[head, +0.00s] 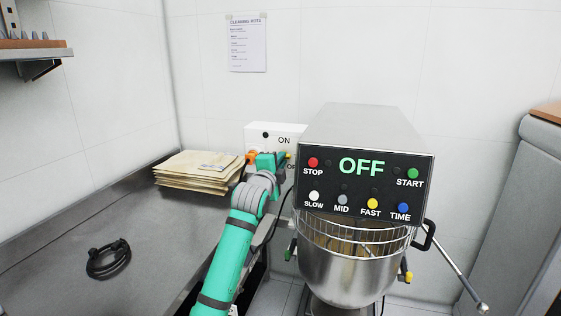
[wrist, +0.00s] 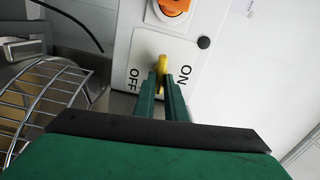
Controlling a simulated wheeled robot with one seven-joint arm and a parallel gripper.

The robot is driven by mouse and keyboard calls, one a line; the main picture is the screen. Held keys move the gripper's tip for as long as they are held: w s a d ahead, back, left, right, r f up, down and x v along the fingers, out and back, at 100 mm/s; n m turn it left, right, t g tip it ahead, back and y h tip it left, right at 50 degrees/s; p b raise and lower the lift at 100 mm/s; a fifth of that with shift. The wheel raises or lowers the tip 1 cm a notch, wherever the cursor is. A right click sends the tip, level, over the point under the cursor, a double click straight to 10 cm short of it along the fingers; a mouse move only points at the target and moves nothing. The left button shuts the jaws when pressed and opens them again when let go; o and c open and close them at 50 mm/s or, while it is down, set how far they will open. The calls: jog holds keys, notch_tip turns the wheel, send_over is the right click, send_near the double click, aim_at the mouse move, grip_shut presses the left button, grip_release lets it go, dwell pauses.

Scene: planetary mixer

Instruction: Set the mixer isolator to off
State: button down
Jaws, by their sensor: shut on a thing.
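The isolator is a white wall box (head: 258,130) marked ON above and OFF below, partly hidden by my arm and the mixer. Its yellow handle (wrist: 162,66) shows in the wrist view between the ON label at right and the OFF label at left. My gripper (wrist: 162,86) is shut on the handle, one green finger on each side. In the head view my gripper (head: 283,160) is at the box front, beside the mixer's left edge. The fingers hide much of the handle, so its exact setting is hard to tell.
The mixer (head: 365,125) stands close at right, its panel reading OFF, with a wire bowl guard (wrist: 45,100) near my gripper. An orange knob (wrist: 174,6) sits on the same box. Envelopes (head: 197,171) and a coiled black cable (head: 108,260) lie on the steel counter.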

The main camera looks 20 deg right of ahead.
jog(key=shift+f+m, duration=0.15)
jog(key=shift+m, duration=0.35)
jog(key=c, duration=1.8)
grip_release()
jog(key=shift+s, duration=0.1)
jog(key=v, duration=1)
jog(key=shift+s+a, duration=0.2)
jog(key=shift+s, duration=0.05)
